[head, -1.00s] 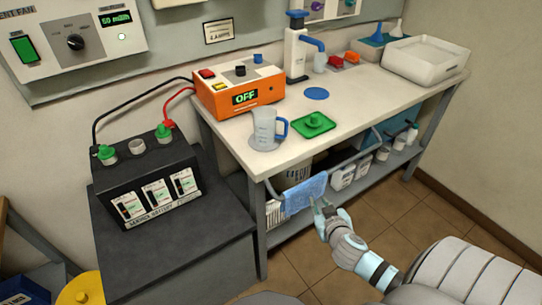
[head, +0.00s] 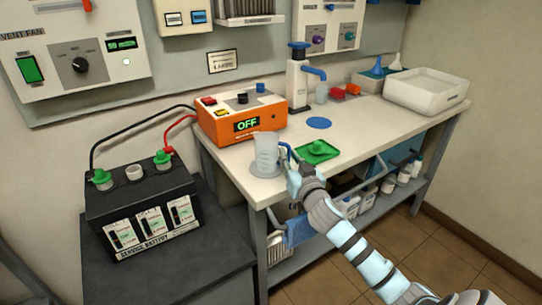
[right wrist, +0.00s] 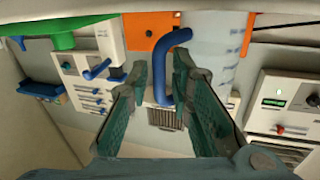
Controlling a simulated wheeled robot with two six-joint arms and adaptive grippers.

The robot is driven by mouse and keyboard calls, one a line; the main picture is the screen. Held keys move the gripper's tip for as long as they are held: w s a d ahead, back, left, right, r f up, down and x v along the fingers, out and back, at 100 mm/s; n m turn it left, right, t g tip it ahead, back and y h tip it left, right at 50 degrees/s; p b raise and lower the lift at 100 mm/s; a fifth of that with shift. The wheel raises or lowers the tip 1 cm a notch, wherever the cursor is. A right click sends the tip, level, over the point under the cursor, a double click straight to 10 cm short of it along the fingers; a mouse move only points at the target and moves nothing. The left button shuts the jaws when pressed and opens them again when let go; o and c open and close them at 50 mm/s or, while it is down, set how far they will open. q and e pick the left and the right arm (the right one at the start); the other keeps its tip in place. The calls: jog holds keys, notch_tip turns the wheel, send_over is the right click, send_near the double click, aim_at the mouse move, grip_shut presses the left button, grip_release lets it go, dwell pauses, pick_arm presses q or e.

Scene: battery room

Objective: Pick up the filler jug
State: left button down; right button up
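The filler jug (head: 265,152) is a clear jug with a blue handle, standing upright on a grey round base near the bench's front edge. Its clear body (right wrist: 212,50) and blue handle (right wrist: 176,38) also show in the right wrist view. My right gripper (head: 292,168) is at the handle side of the jug. In the right wrist view the gripper (right wrist: 163,80) is open, with the lower part of the handle between its two fingers. I cannot tell whether a finger touches the handle. My left gripper is not in view.
A green tray (head: 330,153) with a green cap lies just right of the gripper. The orange charger (head: 268,122) stands behind the jug. A black battery (head: 145,205) is at the left. A blue disc (head: 319,123) lies on the bench (head: 372,120).

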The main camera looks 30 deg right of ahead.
grip_shut()
jog(key=shift+r, duration=0.15)
